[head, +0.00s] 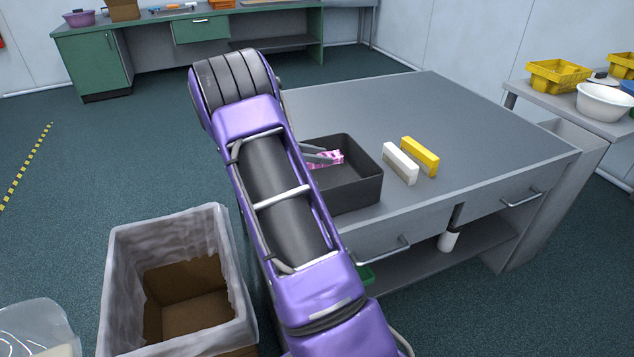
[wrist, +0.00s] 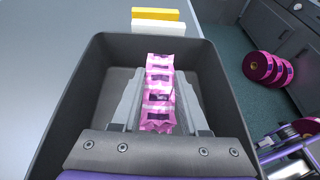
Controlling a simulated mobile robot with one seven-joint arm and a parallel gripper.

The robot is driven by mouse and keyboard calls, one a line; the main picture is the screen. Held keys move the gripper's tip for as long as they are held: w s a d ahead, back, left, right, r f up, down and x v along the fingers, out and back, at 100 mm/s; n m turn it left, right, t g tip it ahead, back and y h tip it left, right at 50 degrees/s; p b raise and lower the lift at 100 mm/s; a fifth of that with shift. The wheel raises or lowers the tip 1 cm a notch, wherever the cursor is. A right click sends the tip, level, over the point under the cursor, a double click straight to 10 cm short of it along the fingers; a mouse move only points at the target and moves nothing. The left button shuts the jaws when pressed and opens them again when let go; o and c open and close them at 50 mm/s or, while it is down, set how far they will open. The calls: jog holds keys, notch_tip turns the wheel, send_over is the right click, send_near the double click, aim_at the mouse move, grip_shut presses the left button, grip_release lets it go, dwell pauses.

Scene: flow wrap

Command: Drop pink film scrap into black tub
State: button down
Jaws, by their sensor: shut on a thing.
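The pink film scrap (wrist: 160,92) is a crinkled pink strip with dark printed patches. My gripper (wrist: 158,100) is shut on it, with a grey finger along each side. The black tub (head: 360,188) stands on the grey table, and its rim and walls surround the scrap in the wrist view (wrist: 215,85). In the head view the scrap (head: 326,159) shows inside the tub's outline, near its back left. My purple arm hides the tub's left side there. I cannot tell whether the scrap touches the tub floor.
A white block (head: 400,163) and a yellow block (head: 420,156) lie on the table (head: 460,110) just right of the tub. A lined bin (head: 180,225) stands on the floor at the left. Pink reels (wrist: 268,68) show beyond the tub in the wrist view. The table's back is clear.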

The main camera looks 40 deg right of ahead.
jog(key=shift+c, duration=1.7)
grip_release()
jog(key=v, duration=1.7)
jog(key=shift+a+r, duration=0.1)
jog(key=shift+r, duration=0.05)
jog(key=shift+a, duration=0.1)
jog(key=shift+r, duration=0.15)
